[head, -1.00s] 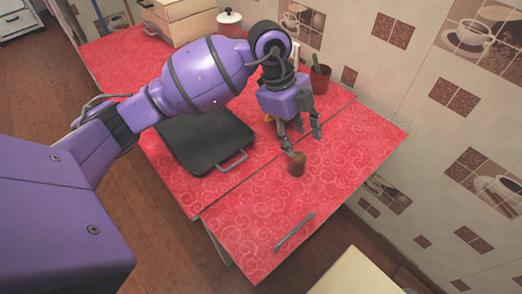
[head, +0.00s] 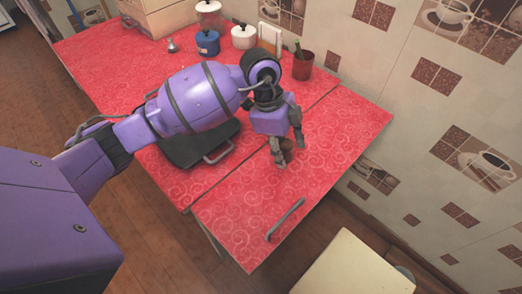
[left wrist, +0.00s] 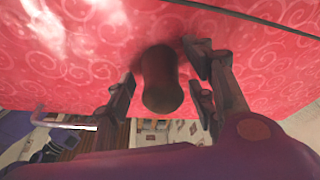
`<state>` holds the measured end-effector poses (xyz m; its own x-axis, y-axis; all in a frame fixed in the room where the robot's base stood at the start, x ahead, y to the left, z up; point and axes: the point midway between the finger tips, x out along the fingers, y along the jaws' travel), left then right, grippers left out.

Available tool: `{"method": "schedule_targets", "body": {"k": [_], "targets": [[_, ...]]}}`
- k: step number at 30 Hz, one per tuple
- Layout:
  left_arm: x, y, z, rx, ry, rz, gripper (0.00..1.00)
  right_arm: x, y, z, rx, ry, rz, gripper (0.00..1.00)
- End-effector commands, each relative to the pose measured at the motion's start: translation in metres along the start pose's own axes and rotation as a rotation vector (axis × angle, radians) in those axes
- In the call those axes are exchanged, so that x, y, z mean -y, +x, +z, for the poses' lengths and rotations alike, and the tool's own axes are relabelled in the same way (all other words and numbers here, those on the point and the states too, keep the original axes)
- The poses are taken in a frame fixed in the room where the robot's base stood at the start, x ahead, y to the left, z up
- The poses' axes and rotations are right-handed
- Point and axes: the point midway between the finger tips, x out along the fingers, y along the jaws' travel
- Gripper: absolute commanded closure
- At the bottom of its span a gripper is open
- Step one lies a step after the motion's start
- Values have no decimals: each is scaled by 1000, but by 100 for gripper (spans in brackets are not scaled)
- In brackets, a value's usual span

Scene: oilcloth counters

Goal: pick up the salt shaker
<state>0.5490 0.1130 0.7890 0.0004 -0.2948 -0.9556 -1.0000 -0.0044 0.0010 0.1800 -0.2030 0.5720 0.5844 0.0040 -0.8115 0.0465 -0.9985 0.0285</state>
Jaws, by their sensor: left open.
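A small brown, waisted shaker (head: 287,153), which looks wooden and is the likely salt shaker, stands on the red patterned counter (head: 240,205). My left gripper (head: 288,154) is open and low over the counter at the shaker, partly hiding it in the head view. In the left wrist view the brown shaker (left wrist: 162,80) is between the open fingers of the left gripper (left wrist: 160,82), with a visible gap on the left side. I cannot tell whether the right finger touches it. My right gripper is not in view.
A dark pan (head: 190,152) with a metal handle lies left of the gripper, partly under my arm.

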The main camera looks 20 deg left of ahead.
Motion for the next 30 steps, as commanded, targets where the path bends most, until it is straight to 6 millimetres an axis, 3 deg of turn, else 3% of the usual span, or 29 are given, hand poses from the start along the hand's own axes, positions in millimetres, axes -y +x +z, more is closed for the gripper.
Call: {"method": "schedule_targets", "body": {"k": [4, 14, 23, 30], "targets": [[2, -2, -1, -1, 3, -5, 50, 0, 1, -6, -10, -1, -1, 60], [2, -3, -2, -1, 3, -4, 93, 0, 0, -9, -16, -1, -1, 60], [2, -5, -2, -1, 4, -5, 95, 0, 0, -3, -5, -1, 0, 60], [3, -27, -9, -2, 5, -8, 95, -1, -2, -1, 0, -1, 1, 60]]}}
